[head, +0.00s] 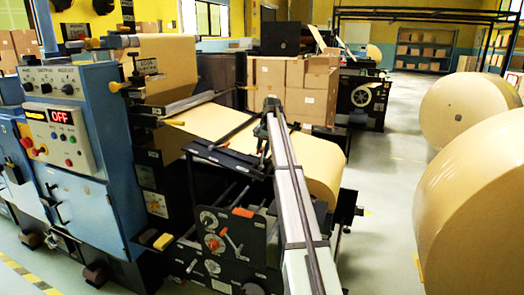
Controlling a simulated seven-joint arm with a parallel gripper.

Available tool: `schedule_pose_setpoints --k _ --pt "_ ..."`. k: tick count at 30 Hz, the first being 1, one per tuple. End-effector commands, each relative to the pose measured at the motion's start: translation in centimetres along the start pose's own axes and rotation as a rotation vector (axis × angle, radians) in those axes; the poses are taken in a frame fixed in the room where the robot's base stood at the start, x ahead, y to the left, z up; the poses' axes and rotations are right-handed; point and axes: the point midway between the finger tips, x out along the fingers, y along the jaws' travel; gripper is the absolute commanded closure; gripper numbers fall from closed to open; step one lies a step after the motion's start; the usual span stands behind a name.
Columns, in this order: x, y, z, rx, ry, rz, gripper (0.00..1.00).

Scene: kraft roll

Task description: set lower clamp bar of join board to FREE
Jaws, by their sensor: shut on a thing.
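The join board (228,158) is a dark, tilted board at the front of the machine, below the tan paper web. Its lower clamp bar (212,159) is a dark bar along the front of the board. My gripper (263,153) is at the right end of this bar, shut on it, small and partly hidden by my arm. Another dark bar (238,131) crosses the paper higher up. I cannot read any FREE marking or the bar's exact setting from here.
A blue control cabinet (75,140) with a red OFF display stands at left.

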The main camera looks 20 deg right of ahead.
Motion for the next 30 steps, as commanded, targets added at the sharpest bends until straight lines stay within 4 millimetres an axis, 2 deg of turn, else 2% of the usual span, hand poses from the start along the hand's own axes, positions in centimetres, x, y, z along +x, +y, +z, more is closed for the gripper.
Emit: schedule_pose_setpoints --k 12,30 --pt "0.2 3.3 0.2 0.005 0.001 -0.312 1.00" --pt "2.6 7.5 0.1 0.005 0.000 -0.871 1.00"
